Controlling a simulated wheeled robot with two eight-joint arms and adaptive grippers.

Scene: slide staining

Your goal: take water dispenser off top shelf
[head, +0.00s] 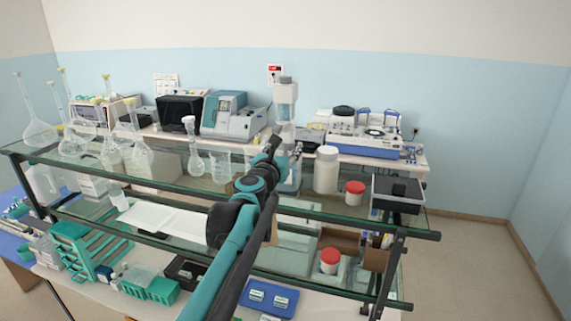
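The water dispenser seems to be the tall clear and white vessel with a grey cap (286,92) on the glass top shelf (335,208), right of the middle. It stands upright, and its lower part is partly hidden by my arm. My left gripper (272,144) is at the end of the teal and black arm that reaches up from the bottom of the head view. Its dark fingers are in front of the dispenser's lower left side. I cannot tell whether they touch it, or whether they are open or shut. My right gripper is not in view.
A white bottle (326,170), a red-capped jar (354,193) and a black tray (398,193) stand right of the dispenser. A small flask (194,150) and several long-necked flasks (38,125) stand to the left. Lab machines (233,116) sit on the bench behind.

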